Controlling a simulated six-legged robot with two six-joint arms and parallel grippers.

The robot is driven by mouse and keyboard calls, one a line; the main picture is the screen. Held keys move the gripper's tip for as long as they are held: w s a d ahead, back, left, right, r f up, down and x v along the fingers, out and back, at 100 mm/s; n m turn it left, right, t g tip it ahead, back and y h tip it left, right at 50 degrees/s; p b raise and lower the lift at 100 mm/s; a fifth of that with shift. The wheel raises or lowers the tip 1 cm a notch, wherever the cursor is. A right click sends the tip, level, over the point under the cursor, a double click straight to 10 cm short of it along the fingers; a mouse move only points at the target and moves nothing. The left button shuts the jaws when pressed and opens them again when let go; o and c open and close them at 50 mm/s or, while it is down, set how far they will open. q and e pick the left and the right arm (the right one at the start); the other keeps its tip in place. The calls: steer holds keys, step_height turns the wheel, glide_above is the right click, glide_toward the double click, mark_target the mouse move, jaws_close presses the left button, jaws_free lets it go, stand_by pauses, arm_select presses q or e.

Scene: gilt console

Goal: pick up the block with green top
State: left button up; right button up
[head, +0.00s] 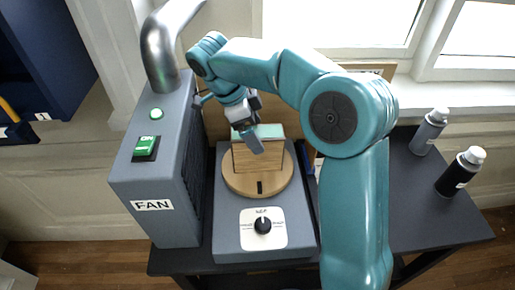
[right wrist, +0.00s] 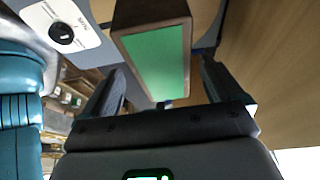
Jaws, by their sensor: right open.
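The block (head: 258,160) has wooden sides and a pale green top. It stands on a round wooden turntable (head: 240,184) on a grey dial unit. In the right wrist view the block's green top (right wrist: 158,62) faces the camera, framed by a brown wooden edge. My right gripper (head: 250,138) is open over the block, and one finger hangs in front of its wooden face in the head view. In the right wrist view the right gripper's dark fingers (right wrist: 160,85) are spread at the left and right of the green top. Contact cannot be told. My left gripper is out of view.
A grey fan box (head: 150,180) with a green switch and metal pipe stands close at left. The dial unit's knob (head: 263,225) is in front of the turntable. Two spray cans (head: 430,130) (head: 461,172) stand at right on the dark table (head: 430,215), with bare tabletop before them.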

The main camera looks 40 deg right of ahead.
steer(key=x, duration=0.4)
steer(key=shift+d+f, duration=0.2)
steer(key=shift+f, duration=0.1)
steer(key=shift+w+a, duration=0.1)
steer(key=shift+f, duration=0.1)
steer(key=shift+f, duration=0.1)
stand_by(0.4)
